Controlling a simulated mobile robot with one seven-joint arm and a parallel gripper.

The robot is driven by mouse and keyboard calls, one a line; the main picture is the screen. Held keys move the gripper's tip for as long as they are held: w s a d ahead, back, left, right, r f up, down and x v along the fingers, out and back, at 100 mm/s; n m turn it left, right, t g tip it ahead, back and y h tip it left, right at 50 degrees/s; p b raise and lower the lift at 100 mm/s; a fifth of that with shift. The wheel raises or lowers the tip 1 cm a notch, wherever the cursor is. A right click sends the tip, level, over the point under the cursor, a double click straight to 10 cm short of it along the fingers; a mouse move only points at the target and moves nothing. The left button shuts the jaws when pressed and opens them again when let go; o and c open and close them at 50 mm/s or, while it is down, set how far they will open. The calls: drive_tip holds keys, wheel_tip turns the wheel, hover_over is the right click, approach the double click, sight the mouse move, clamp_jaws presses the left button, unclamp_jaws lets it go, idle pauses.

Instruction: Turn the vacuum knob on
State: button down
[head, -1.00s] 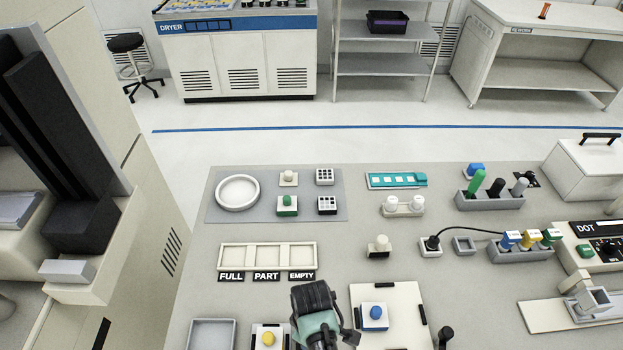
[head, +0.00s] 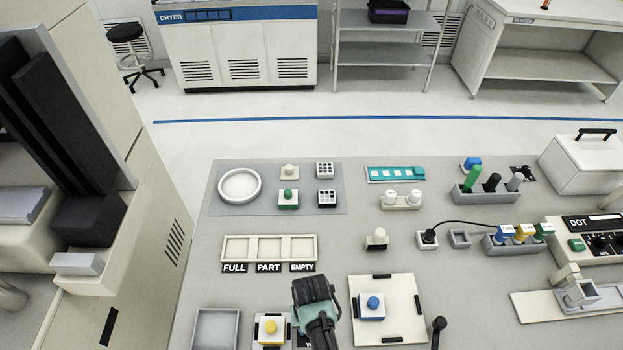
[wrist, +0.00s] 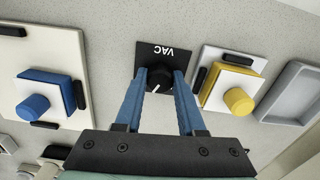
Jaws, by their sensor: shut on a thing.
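The vacuum knob (wrist: 159,78) is a small black round knob with a white pointer line, on a black plate marked VAC (wrist: 165,52) in the wrist view. The pointer slants toward the lower left of that view. My gripper (wrist: 160,82) has its two blue fingers on either side of the knob, shut on it. In the head view my gripper (head: 318,318) is at the bottom middle and hides the knob.
A yellow button on a white base (wrist: 237,101) stands close beside one finger. A blue button on a white plate (wrist: 33,106) is on the other side. A grey tray (wrist: 292,92) lies beyond the yellow button. Three labelled trays (head: 268,248) lie farther back on the table.

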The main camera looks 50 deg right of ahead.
drive_tip(key=shift+w+m+p, duration=0.1)
drive_tip(key=shift+m+p, duration=0.2)
drive_tip(key=shift+m, duration=1.6)
drive_tip(key=c, duration=0.5)
unclamp_jaws()
drive_tip(key=shift+r, duration=0.1)
wheel_tip(320, 180, up, 13)
drive_tip(key=shift+b, duration=0.3)
